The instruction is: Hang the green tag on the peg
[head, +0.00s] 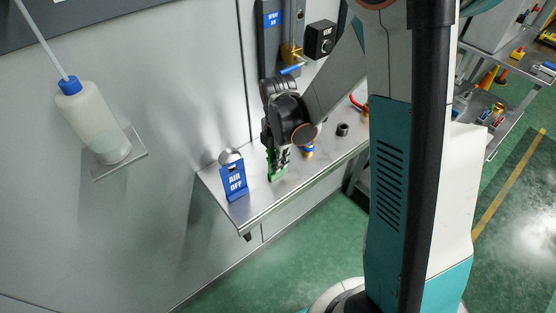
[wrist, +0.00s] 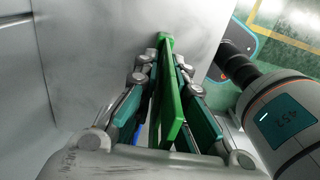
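The green tag (head: 277,173) is at the lower end of my gripper (head: 279,160), over the steel shelf; I cannot tell whether its lower edge touches the shelf. In the wrist view the green tag (wrist: 168,88) stands between the two fingers of my gripper (wrist: 166,62), and the fingertips look closed on it from both sides. My gripper points down in the head view. I cannot clearly make out the peg; the wall panel (head: 268,45) with a blue label is partly hidden by my arm.
A blue "AIR OFF" tag (head: 234,183) stands on the shelf (head: 255,208), left of my gripper. A brass valve with a blue handle (head: 290,70) and a black box (head: 320,39) are on the wall above. A dark ring (head: 343,129) lies on the shelf at right.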

